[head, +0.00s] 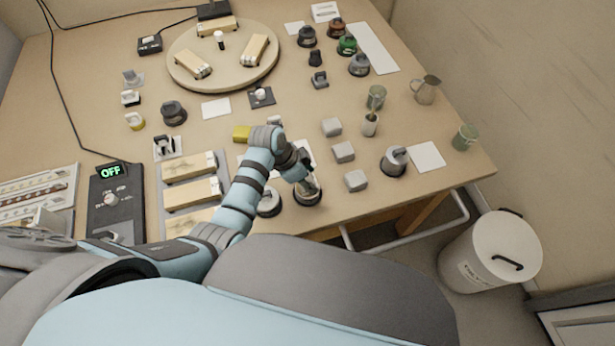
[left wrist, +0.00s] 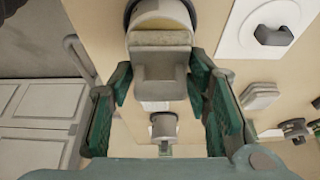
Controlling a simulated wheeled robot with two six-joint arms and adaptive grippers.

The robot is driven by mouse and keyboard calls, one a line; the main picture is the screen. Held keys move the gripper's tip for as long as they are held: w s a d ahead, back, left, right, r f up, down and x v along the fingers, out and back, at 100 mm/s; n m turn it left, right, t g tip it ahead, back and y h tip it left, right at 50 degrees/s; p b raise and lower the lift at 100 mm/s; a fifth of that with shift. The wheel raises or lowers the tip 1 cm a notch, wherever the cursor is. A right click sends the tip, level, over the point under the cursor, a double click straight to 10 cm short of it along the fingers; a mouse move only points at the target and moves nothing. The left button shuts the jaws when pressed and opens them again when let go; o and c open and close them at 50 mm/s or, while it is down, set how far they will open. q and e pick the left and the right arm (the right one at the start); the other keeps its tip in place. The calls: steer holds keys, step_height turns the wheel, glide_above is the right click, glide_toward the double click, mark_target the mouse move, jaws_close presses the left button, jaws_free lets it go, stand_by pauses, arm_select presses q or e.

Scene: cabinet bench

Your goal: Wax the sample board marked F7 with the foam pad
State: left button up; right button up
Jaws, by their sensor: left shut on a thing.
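My left gripper (head: 306,180) is at the bench's front edge, over a dark-rimmed round tin (head: 307,199). In the left wrist view its green fingers (left wrist: 160,85) are shut on a grey-beige block with a rough foam-like layer, seemingly the foam pad (left wrist: 160,62). The pad is at the tin (left wrist: 162,18), which has pale yellowish contents; I cannot tell whether they touch. Several sample boards (head: 192,193) lie on a grey tray at the left, and others (head: 193,64) are on the round turntable. Their marks are too small to read, so I cannot pick out F7. My right gripper is not in view.
Another round tin (head: 268,203) stands just left of the gripper. Several grey blocks (head: 344,152) and a grey lidded pot (head: 394,160) are to its right. A yellow block (head: 242,133) lies behind my forearm. A box reading OFF (head: 115,195) stands left of the tray.

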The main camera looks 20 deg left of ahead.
arm_select(q)
steer(key=shift+s+f, duration=0.1)
steer(key=shift+f, duration=0.1)
stand_by(1.2)
steer(key=shift+r+p, duration=0.1)
steer(key=shift+p, duration=0.2)
step_height(320, 180, up, 7)
steer(key=p, duration=0.7)
